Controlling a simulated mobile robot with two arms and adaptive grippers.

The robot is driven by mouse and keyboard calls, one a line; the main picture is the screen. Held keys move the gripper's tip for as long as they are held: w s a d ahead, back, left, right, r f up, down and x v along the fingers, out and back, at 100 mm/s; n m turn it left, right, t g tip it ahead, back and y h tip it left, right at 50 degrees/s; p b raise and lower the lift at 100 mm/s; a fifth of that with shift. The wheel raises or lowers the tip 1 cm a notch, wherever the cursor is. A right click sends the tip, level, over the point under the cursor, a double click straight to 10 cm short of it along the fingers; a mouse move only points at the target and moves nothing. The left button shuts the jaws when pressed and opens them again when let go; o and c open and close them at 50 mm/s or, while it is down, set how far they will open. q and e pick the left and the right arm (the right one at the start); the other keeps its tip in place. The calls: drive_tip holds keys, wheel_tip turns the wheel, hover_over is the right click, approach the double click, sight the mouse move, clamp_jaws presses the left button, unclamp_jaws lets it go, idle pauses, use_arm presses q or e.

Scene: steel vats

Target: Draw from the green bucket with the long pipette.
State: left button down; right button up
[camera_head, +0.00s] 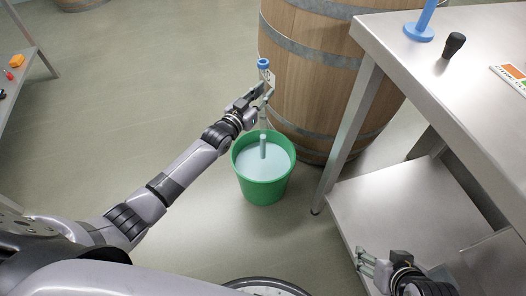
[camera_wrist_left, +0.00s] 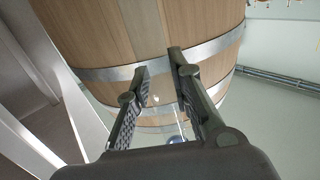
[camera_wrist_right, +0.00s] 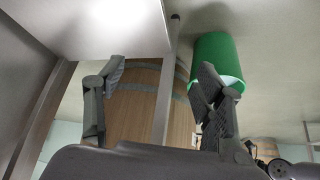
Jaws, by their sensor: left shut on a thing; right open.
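The green bucket (camera_head: 262,190) stands on the floor in front of the barrel and holds a pale bluish liquid (camera_head: 277,156). My left gripper (camera_head: 264,95) is above the bucket, shut on the long pipette. The pipette is clear and upright, with a blue top (camera_head: 263,63) above the fingers. Its lower part reaches down inside the bucket's rim; I cannot tell how deep the tip is in the liquid. In the left wrist view the clear tube (camera_wrist_left: 168,112) shows faintly between the fingers. My right gripper (camera_head: 368,264) is open and empty by the table's lower shelf.
A wooden barrel (camera_head: 305,60) with steel hoops stands right behind the bucket. A steel table (camera_head: 470,50) is at the right, with a blue stand (camera_head: 418,33), a black-capped item (camera_head: 454,43) and a label card (camera_head: 511,76). Open floor lies to the left.

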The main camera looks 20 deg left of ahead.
drive_tip(key=s+d+g+p, duration=0.1)
drive_tip(key=s+g+p, duration=0.2)
drive_tip(key=s, duration=0.1)
wheel_tip(320, 180, down, 9)
drive_tip(key=p, duration=0.2)
drive_tip(key=shift+w+h+p, duration=0.3)
drive_tip(key=shift+w, duration=0.15)
idle(0.4)
drive_tip(key=shift+r, duration=0.1)
